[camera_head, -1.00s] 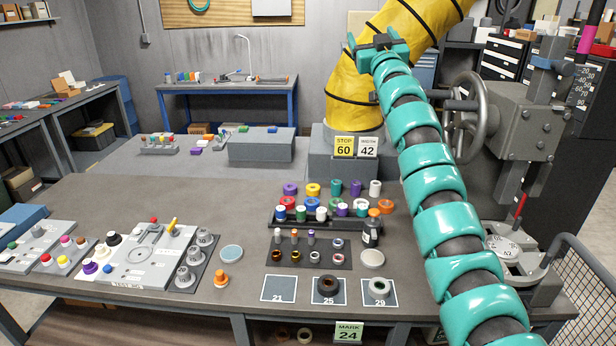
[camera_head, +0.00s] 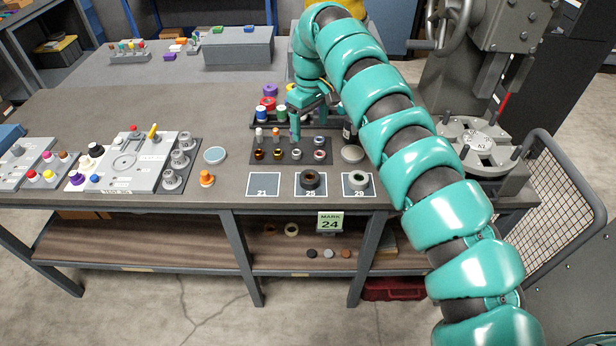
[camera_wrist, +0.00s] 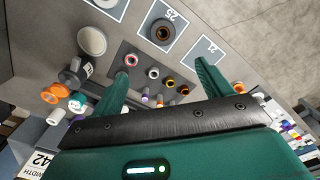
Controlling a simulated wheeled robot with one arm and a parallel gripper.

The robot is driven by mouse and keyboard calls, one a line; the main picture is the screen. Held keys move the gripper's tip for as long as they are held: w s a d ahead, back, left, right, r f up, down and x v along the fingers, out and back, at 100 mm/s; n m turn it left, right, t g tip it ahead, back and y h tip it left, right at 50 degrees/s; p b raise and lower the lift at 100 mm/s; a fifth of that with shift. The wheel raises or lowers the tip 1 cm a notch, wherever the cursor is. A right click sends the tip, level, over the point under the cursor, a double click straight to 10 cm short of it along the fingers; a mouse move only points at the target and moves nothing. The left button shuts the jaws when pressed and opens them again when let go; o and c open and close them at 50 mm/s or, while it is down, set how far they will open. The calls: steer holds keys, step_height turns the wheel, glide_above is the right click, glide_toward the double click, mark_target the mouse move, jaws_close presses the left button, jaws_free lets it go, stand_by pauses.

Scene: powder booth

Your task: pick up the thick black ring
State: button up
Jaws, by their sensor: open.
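The thick black ring (camera_head: 310,179) lies flat on the square marked 25 near the table's front edge. My gripper (camera_head: 313,118) is open and empty over the rows of small parts, behind the ring. In the wrist view my gripper's two fingers (camera_wrist: 165,72) are spread wide, and the ring lies beyond their tips, apart from them. Part of the rack behind is hidden by my arm.
A pale ring (camera_head: 358,180) sits on square 29, right of the black ring. Square 21 (camera_head: 263,185) is bare. A tray of small rings (camera_head: 272,155) and a grey disc (camera_head: 352,154) stand just behind. An orange knob (camera_head: 206,178) is left.

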steer(key=p, duration=0.5)
glide_above(309, 172)
steer(key=f, duration=0.8)
steer(key=s+f, duration=0.1)
steer(key=f, duration=0.3)
steer(key=shift+d+f, duration=0.15)
steer(key=shift+f+p, duration=0.35)
steer(key=shift+p, duration=0.1)
steer(key=f+p, duration=0.1)
steer(key=s+f, duration=0.1)
steer(key=f, duration=0.1)
steer(key=shift+a+f+p, duration=0.1)
steer(key=shift+a+p, duration=0.1)
steer(key=shift+p, duration=0.15)
steer(key=shift+w+d+f, duration=0.15)
steer(key=shift+f, duration=0.45)
steer(key=shift+c, duration=0.2)
steer(key=c, duration=1.2)
steer(key=shift+r, duration=0.2)
